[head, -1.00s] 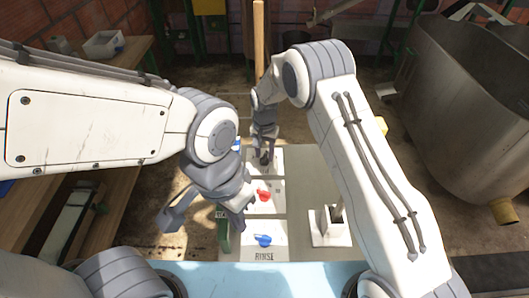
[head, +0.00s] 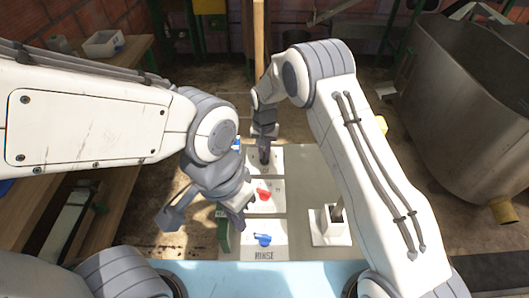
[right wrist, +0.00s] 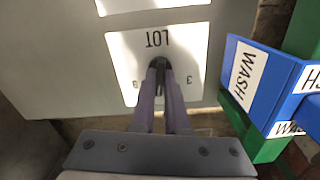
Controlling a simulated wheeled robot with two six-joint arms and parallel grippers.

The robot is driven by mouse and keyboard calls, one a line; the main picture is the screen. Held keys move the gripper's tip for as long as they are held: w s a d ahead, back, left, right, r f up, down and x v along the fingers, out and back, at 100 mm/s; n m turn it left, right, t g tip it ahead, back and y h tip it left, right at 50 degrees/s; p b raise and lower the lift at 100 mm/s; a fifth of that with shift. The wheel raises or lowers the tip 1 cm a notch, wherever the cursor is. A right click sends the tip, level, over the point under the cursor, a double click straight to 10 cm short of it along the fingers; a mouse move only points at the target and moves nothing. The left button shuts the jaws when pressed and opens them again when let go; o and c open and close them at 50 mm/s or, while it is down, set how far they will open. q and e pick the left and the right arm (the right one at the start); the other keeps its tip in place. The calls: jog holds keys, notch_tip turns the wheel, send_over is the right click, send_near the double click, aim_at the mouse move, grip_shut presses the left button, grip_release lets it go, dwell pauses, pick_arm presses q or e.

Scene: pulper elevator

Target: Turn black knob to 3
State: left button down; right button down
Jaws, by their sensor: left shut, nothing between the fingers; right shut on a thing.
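The black knob (right wrist: 159,64) is on a white plate (right wrist: 118,48) marked LOT, which appears upside down in the right wrist view. A 3 is printed right of the knob there and another mark, partly hidden, to its left. My right gripper (head: 264,155) reaches down onto this far plate (head: 280,160) and is shut on the knob; its fingers (right wrist: 160,85) lie on both sides of it. The knob's exact pointing is hard to tell. My left gripper (head: 240,218) is shut and empty, hanging near the panel's left edge.
A red knob (head: 263,195) and a blue knob (head: 263,239) on a RINSE plate sit nearer on the grey panel. A switch on a white base (head: 330,236) stands right. A blue WASH box (right wrist: 255,85) is beside the panel. A metal tank (head: 460,120) stands at right.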

aim_at(264, 155)
jog(key=n, duration=1)
jog(key=shift+a+r+n, duration=0.1)
jog(key=shift+n, duration=1.9)
jog(key=c, duration=0.9)
grip_release()
jog(key=shift+r+b, duration=0.55)
jog(key=shift+r, duration=4.65)
